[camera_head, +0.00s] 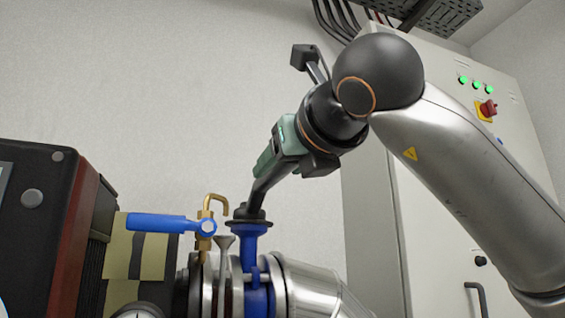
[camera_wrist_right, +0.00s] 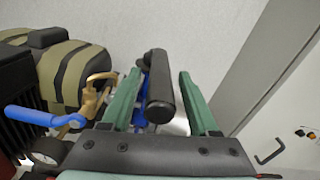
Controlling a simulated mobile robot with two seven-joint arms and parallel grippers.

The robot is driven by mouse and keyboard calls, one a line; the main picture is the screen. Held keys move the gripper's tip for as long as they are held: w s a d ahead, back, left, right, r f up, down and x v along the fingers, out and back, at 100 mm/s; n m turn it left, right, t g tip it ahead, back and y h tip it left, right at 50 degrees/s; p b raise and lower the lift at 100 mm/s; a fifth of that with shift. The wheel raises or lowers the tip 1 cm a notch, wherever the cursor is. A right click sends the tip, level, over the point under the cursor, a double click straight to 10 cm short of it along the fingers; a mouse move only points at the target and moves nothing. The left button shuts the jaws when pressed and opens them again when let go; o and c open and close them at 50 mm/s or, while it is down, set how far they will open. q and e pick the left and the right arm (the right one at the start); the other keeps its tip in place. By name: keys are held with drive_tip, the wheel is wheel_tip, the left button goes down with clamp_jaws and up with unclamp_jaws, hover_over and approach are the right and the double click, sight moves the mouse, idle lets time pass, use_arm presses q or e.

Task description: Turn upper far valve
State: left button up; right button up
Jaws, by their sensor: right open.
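A valve with a blue body (camera_head: 252,242) and a slanted black lever handle (camera_head: 264,195) stands on the silver pipework in the head view. My right gripper (camera_head: 268,160) is at the upper end of this handle. In the right wrist view, its two green fingers (camera_wrist_right: 158,82) are open, with the black handle (camera_wrist_right: 160,102) between them. Gaps show on both sides of the handle there. The head view does not show clearly whether a finger touches it. My left gripper is in neither view.
A small blue lever (camera_head: 158,222) on a brass fitting (camera_head: 207,225) sits just left of the valve. A dark machine (camera_head: 45,200) stands farther left. A grey cabinet (camera_head: 375,210) with green lights and a red knob stands at right. Bare wall lies behind.

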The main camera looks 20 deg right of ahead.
drive_tip(key=shift+c, duration=0.4)
clamp_jaws()
idle(0.9)
